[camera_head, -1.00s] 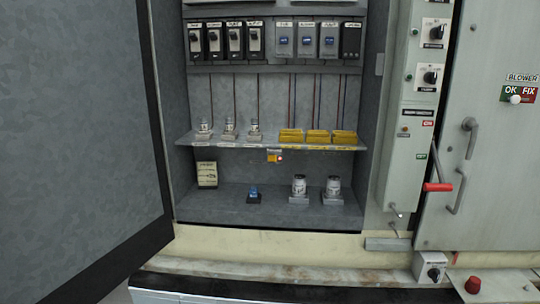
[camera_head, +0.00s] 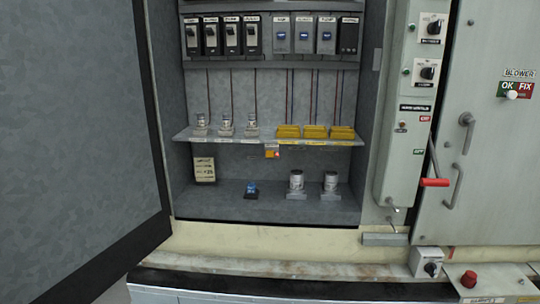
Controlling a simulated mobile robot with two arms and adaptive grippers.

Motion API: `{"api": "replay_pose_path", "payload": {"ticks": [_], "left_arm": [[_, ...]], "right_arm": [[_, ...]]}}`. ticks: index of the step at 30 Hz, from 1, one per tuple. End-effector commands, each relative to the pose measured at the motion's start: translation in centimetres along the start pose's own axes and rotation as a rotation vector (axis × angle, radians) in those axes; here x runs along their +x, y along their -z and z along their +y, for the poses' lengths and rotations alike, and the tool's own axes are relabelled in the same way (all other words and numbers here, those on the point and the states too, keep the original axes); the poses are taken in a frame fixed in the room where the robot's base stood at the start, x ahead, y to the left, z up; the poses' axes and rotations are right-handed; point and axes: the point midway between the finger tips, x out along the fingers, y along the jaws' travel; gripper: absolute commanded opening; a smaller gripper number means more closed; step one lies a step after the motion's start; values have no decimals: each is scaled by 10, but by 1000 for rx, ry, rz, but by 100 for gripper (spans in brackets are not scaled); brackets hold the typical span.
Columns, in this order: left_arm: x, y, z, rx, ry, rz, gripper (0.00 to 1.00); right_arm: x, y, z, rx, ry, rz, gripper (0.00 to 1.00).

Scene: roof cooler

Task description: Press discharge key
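No key in the head view has a label I can read as discharge. A small yellow and red tag-like part (camera_head: 272,151) hangs at the front edge of the cabinet's middle shelf (camera_head: 230,141). A small blue part on a dark base (camera_head: 251,190) sits on the cabinet floor. Neither of my grippers shows, so nothing in view is being touched by them.
The grey cabinet stands open, its large door (camera_head: 75,130) at the left. Switches line its top, and yellow blocks (camera_head: 314,132) sit on the shelf. A red-handled lever (camera_head: 434,182) sticks out at the right. A red button (camera_head: 469,279) is at the lower right.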

Motion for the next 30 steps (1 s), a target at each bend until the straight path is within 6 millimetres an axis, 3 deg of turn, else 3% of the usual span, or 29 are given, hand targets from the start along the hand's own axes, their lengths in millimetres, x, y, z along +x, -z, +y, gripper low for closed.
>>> {"api": "replay_pose_path", "payload": {"ticks": [1, 11, 30], "left_arm": [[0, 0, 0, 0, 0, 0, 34], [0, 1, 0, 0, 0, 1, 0], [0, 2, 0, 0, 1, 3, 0]], "right_arm": [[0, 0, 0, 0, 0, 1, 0], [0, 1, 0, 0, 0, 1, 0], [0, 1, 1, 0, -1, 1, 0]]}}
